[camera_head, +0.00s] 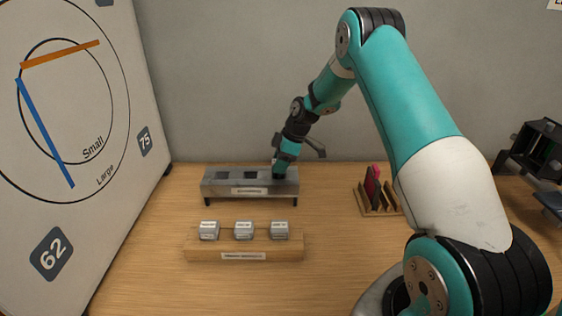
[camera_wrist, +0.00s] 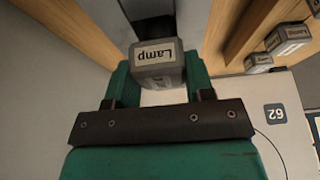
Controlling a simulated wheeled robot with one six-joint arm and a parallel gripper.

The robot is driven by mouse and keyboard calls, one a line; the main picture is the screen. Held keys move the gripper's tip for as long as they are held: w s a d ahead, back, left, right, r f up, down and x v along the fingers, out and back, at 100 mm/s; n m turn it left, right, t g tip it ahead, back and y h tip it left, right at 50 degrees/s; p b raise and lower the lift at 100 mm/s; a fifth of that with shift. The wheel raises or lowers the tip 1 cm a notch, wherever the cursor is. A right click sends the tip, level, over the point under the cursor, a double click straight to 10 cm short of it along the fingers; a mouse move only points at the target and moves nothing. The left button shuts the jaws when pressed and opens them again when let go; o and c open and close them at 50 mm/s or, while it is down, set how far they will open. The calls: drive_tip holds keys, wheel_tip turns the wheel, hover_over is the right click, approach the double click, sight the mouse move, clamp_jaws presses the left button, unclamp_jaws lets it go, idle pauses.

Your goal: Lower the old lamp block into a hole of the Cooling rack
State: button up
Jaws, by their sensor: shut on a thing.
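The old lamp block (camera_wrist: 158,62) is a grey block with a white label reading "Lamp". In the wrist view it sits between the two green fingers of my gripper (camera_wrist: 158,82), which is shut on it. The Cooling rack (camera_head: 215,190) is a long grey metal rack on short legs with a front label. In the head view my gripper (camera_head: 281,172) is right at the rack's right end and hides the block and that part of the top. Two dark square holes show open to the left. I cannot tell whether the block's lower end is inside a hole.
A wooden stand (camera_head: 194,246) in front of the rack holds three silver labelled blocks (camera_head: 244,231). A small wooden holder (camera_head: 377,208) with upright red and dark pieces stands to the right. A tall white board (camera_head: 95,200) closes off the left. Bare table lies between stand and holder.

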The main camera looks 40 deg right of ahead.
drive_tip(key=shift+f, duration=0.35)
drive_tip(key=shift+f+b, duration=0.35)
drive_tip(key=shift+b, duration=0.2)
drive_tip(key=o, duration=1.3)
drive_tip(key=shift+r+p, duration=2.25)
drive_tip(key=shift+r, duration=1.75)
